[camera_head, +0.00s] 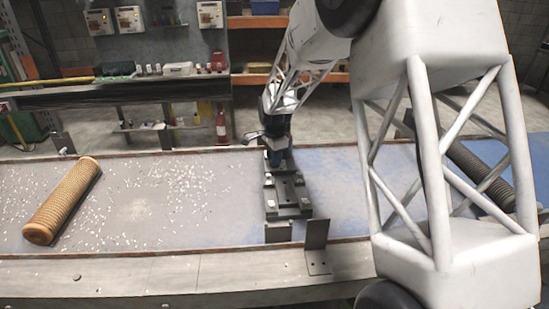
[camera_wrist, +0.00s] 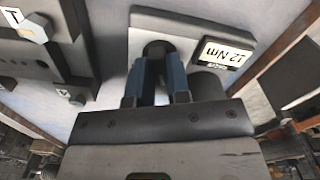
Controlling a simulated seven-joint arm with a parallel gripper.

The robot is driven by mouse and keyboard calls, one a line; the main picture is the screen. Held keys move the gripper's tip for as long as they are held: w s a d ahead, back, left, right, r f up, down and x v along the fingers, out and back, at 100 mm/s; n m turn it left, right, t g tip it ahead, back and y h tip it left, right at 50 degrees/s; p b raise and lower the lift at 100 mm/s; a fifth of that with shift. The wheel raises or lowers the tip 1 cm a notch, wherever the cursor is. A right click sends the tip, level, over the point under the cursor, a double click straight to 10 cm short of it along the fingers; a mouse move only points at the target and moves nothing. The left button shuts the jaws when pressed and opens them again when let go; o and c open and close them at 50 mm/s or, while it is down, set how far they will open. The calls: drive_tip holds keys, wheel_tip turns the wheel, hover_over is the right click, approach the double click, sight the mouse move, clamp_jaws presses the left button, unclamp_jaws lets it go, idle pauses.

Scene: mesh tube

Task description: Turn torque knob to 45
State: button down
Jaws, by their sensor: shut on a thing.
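In the wrist view, a black round knob (camera_wrist: 156,47) sits on a pale plate (camera_wrist: 180,20). A white display (camera_wrist: 226,56) to its right appears upside down and seems to read 12 Nm. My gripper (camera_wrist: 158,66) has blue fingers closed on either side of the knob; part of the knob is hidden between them. In the head view, my gripper (camera_head: 275,156) points down at the far end of a dark fixture (camera_head: 288,196) on the bench. The knob is too small to make out there.
A tan mesh tube (camera_head: 62,202) lies on the bench at left, among scattered white bits. A dark mesh tube (camera_head: 482,176) lies at right, partly behind my arm. An upright metal bracket (camera_head: 316,245) stands at the bench's front edge. A dark block (camera_wrist: 40,60) is left of the knob.

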drive_tip(key=c, duration=1.1)
unclamp_jaws()
drive_tip(key=shift+r, duration=0.1)
drive_tip(key=shift+r, duration=3.85)
